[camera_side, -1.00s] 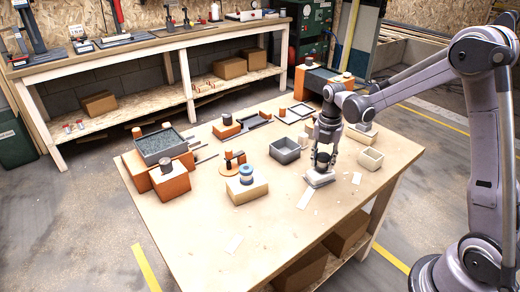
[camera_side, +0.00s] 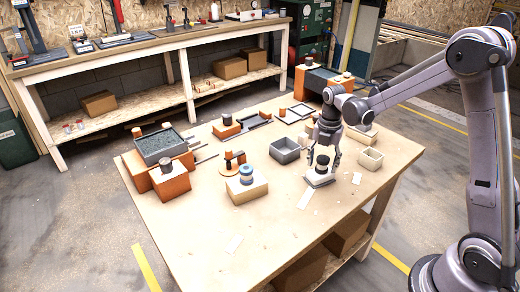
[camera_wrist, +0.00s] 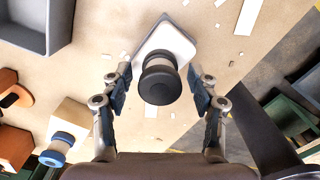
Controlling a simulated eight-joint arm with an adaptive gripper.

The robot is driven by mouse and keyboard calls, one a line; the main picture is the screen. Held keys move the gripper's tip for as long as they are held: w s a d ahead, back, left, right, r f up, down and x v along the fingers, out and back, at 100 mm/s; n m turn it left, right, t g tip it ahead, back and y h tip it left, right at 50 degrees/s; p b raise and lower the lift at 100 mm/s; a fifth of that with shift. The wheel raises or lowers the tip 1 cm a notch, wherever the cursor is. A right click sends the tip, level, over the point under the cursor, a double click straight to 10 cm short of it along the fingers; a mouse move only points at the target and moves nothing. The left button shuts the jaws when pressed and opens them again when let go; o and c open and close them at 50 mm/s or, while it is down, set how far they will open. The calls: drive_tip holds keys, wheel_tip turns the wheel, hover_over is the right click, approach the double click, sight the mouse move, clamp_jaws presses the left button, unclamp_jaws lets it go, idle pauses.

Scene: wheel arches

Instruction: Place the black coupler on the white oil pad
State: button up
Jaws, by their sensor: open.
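The black coupler (camera_side: 322,163), with a paler band round its middle, stands upright on the white oil pad (camera_side: 318,182) at the right front of the table. In the wrist view the coupler (camera_wrist: 160,84) is seen from above, with the pad (camera_wrist: 174,40) under it. The coupler's underside is hidden, so the exact contact is not visible. My gripper (camera_side: 323,154) is open above and around the coupler's top. In the wrist view its fingers (camera_wrist: 160,88) show clear gaps on both sides of the coupler.
A block with a blue ring (camera_side: 246,173) is farther left. White paper scraps lie nearby.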

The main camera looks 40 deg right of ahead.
sight(323, 159)
wheel_tip(323, 159, up, 11)
drive_tip(key=shift+r, duration=0.15)
drive_tip(key=s+a+r+m+t, duration=0.1)
drive_tip(key=s+a+m+t, duration=0.2)
drive_tip(key=s+a+m, duration=0.3)
drive_tip(key=s+a+r+m+t, duration=0.1)
drive_tip(key=s+a+m+t, duration=0.3)
drive_tip(key=m, duration=1.3)
drive_tip(key=shift+s+a, duration=1)
drive_tip(key=shift+s, duration=1.35)
